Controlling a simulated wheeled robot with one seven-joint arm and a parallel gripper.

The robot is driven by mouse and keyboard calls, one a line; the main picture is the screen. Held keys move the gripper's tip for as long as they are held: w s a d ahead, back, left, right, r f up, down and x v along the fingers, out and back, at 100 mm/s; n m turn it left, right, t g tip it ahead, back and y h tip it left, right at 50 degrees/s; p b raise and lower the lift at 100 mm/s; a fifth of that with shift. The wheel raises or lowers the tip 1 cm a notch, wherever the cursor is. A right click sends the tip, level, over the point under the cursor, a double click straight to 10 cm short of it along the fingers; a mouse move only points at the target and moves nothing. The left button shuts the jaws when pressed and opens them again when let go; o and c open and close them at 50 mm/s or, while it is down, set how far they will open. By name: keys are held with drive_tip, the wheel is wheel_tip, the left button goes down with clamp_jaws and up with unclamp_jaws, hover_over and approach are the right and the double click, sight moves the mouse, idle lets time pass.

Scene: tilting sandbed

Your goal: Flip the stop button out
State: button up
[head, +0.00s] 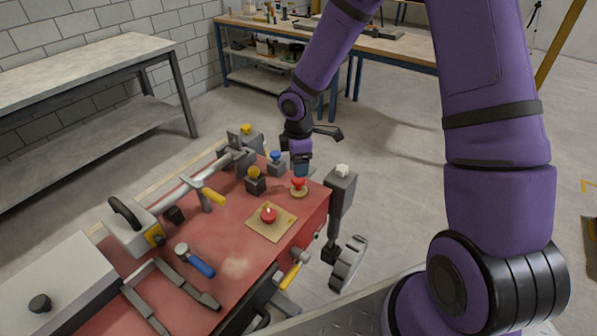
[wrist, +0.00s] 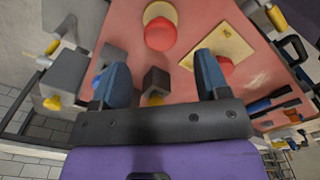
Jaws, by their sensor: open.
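Two red mushroom buttons show on the red bed top. One red button (head: 299,184) sits on a round yellowish base near the bed's right end; it also shows in the wrist view (wrist: 160,35). The other red button (head: 268,215) sits on a square tan plate (head: 285,232); in the wrist view this button (wrist: 226,67) is partly hidden by a finger. I cannot tell which is the stop button. My gripper (head: 301,167) is open and empty, pointing down just behind the round-based button. Its blue fingers (wrist: 161,62) are apart, with that button ahead of the gap.
A dark block with a yellow knob (head: 254,179) and one with a blue knob (head: 276,163) stand close by. A grey post (head: 341,192) rises at the bed's right end. A blue-handled tool (head: 199,264) and metal bars lie nearer the front left.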

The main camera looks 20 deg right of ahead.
drive_tip(key=shift+r, duration=2.8)
drive_tip(key=s+d+r+m+t+h, duration=0.1)
drive_tip(key=s+d+r+m, duration=0.25)
drive_tip(key=s+r, duration=0.45)
drive_tip(key=s+d+r+m+t+h, duration=0.1)
drive_tip(key=s+d+r+m+t, duration=0.3)
drive_tip(key=r, duration=0.7)
drive_tip(key=s+r+m+y, duration=0.1)
drive_tip(key=s+r+m, duration=0.3)
drive_tip(key=s, duration=0.3)
drive_tip(key=s+r+m+y, duration=0.1)
drive_tip(key=s+r+m, duration=0.3)
drive_tip(key=s, duration=0.4)
drive_tip(key=shift+s+a+r, duration=0.15)
drive_tip(key=shift+a+r, duration=0.1)
drive_tip(key=shift+a, duration=0.05)
drive_tip(key=shift+o, duration=0.3)
